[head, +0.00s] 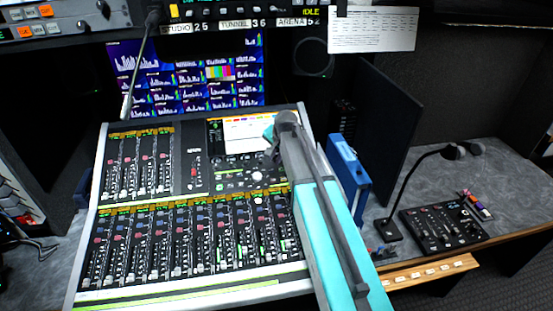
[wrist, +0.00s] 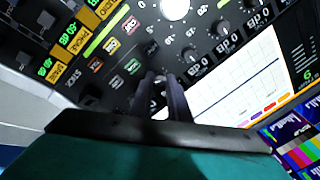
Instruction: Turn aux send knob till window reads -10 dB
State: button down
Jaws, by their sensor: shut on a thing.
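The mixing console (head: 180,195) stands on the desk, with rows of faders and knobs and a bright screen at its upper right. My gripper (head: 270,153) is at the console's upper right, just below that screen. In the wrist view, the two dark fingers of my gripper (wrist: 161,84) are shut on a small knob mostly hidden between them. I cannot read its label. Small green readout windows (wrist: 68,34) with yellow labels lie at the upper left of the wrist view. Their digits are tilted and too small to read surely, and I cannot tell which belongs to the held knob.
Several dark knobs (wrist: 222,48) with white scales run beside the console screen (wrist: 245,85), close to my fingers. A large white knob (wrist: 174,8) is at the top. A blue box (head: 347,175) stands right of the console. A gooseneck microphone (head: 148,60) rises behind it.

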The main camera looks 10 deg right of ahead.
dwell(0.4)
jog(key=c, duration=1.7)
grip_release()
jog(key=shift+o, duration=0.2)
jog(key=shift+r, duration=0.1)
jog(key=b+v, duration=0.3)
jog(key=v, duration=1)
jog(key=shift+s+r+b, duration=0.15)
jog(key=shift+r+b, duration=0.15)
